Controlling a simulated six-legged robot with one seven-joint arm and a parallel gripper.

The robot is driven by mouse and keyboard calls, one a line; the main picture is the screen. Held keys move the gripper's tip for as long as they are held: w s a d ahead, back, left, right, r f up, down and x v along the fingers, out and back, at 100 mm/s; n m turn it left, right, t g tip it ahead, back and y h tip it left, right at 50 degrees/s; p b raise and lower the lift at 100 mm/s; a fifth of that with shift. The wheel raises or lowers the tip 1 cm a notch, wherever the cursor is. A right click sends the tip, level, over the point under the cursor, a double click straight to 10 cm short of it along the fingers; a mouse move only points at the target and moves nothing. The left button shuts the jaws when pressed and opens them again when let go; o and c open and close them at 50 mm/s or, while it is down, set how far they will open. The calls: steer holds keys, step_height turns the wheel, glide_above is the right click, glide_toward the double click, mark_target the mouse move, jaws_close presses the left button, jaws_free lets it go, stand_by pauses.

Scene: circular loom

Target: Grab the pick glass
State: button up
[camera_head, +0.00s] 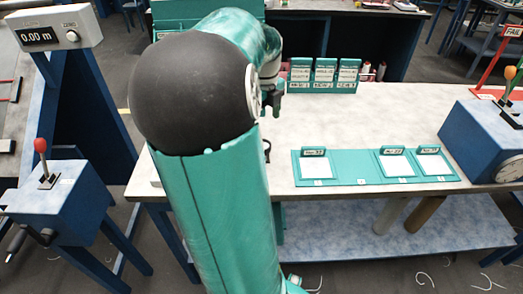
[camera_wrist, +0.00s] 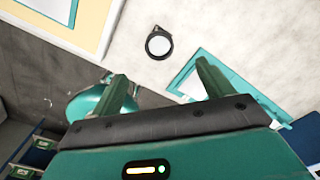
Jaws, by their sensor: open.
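The pick glass (camera_wrist: 159,45) is a small round lens in a black rim with a short tab. It lies on the pale table top in the wrist view, ahead of and between my two fingertips. My gripper (camera_wrist: 161,74) is open and empty, with the fingers wide apart and not touching the glass. In the head view my gripper (camera_head: 272,103) is partly hidden behind my arm, over the table. A small dark piece, likely the pick glass (camera_head: 267,150), shows at the edge of my arm there, mostly hidden.
A teal mat (camera_head: 345,170) with white sample squares and small labels lies to the right on the table (camera_head: 400,115). A teal card rack (camera_head: 323,75) stands at the back. A blue box with a dial (camera_head: 485,140) sits at the right end. The table between is clear.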

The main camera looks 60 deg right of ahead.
step_height(320, 180, down, 8)
steer(key=shift+f, duration=0.25)
step_height(320, 180, down, 5)
steer(key=shift+w+r, duration=0.15)
steer(key=shift+r, duration=0.05)
steer(key=c, duration=1.1)
steer(key=shift+r, duration=0.1)
